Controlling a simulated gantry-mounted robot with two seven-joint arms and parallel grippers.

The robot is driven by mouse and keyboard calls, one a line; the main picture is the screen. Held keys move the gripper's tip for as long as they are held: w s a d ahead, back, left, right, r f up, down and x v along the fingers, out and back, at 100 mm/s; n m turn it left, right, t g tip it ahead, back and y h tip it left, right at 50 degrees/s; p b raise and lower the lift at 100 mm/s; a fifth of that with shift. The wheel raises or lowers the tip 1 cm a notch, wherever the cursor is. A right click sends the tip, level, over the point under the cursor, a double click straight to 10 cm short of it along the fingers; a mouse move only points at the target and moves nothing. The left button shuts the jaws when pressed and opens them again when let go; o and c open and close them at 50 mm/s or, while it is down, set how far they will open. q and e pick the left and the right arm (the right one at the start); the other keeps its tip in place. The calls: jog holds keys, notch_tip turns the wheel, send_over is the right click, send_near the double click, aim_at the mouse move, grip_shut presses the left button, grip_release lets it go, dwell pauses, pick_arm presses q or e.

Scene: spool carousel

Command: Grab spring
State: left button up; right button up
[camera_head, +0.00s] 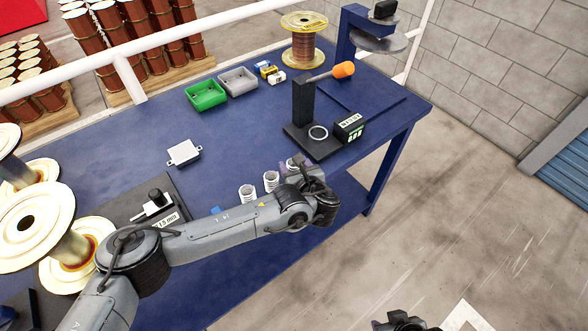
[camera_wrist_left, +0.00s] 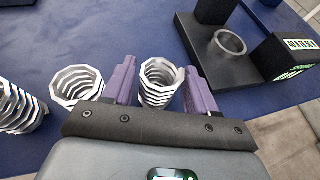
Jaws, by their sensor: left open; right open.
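Several silver coil springs stand in a row near the table's front edge. In the head view there is a left spring (camera_head: 247,194), a middle spring (camera_head: 270,181) and a right spring (camera_head: 292,163), the last partly hidden by my left gripper (camera_head: 302,172). In the left wrist view, the open purple fingers of my left gripper (camera_wrist_left: 160,68) stand either side of the right spring (camera_wrist_left: 158,85). Finger contact cannot be told. The middle spring (camera_wrist_left: 76,84) is just left of the fingers, and the left spring (camera_wrist_left: 16,106) is farther left. My right gripper (camera_head: 400,321) is open, partly cut off at the bottom edge.
A black stand (camera_head: 303,105) with a ring on its base and an orange-tipped rod is beyond the right spring. Green (camera_head: 206,95) and grey (camera_head: 238,81) bins stand behind. Large spools (camera_head: 35,225) are at left. The blue table's middle is mostly clear.

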pick_arm(q)
jog(key=shift+x, duration=1.05)
jog(key=c, duration=0.7)
jog(key=shift+r, duration=0.1)
jog(key=shift+c, duration=0.2)
